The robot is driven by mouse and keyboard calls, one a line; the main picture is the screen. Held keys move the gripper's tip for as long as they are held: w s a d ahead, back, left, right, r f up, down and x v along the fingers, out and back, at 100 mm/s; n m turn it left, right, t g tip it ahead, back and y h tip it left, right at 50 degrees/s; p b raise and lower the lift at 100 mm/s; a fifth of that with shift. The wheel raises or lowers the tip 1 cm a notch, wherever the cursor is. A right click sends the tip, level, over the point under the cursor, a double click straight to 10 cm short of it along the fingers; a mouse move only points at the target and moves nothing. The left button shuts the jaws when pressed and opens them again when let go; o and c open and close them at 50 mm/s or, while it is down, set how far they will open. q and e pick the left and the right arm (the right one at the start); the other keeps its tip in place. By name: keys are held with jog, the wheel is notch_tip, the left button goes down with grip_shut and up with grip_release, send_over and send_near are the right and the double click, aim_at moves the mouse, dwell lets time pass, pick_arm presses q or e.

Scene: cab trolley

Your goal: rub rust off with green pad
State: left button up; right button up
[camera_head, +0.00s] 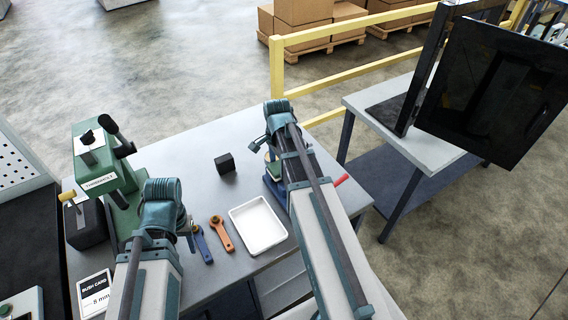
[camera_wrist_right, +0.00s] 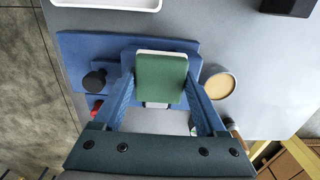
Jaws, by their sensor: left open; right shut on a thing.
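The green pad (camera_wrist_right: 161,78), with a pale rim, is between the fingers of my right gripper (camera_wrist_right: 160,92) in the right wrist view. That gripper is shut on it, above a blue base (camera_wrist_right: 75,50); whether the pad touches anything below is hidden. In the head view my right arm covers most of the blue base (camera_head: 273,188) and hides the pad. My left gripper (camera_head: 188,230) is largely hidden by its own wrist, over the table near a blue-handled tool (camera_head: 202,245). It appears open and empty. I cannot make out any rust.
A white tray (camera_head: 258,226), orange tool (camera_head: 221,233) and black block (camera_head: 225,163) lie on the grey table (camera_head: 205,140). A green press (camera_head: 103,170) stands at left. A black knob (camera_wrist_right: 95,80) and round tan-topped thing (camera_wrist_right: 221,86) flank the pad.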

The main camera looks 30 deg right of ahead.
jog(key=shift+a, duration=0.15)
notch_tip(320, 180, up, 6)
jog(key=p, duration=0.6)
dwell(0.4)
notch_tip(320, 180, up, 3)
jog(key=p, duration=0.3)
jog(key=shift+r, duration=0.1)
dwell(0.4)
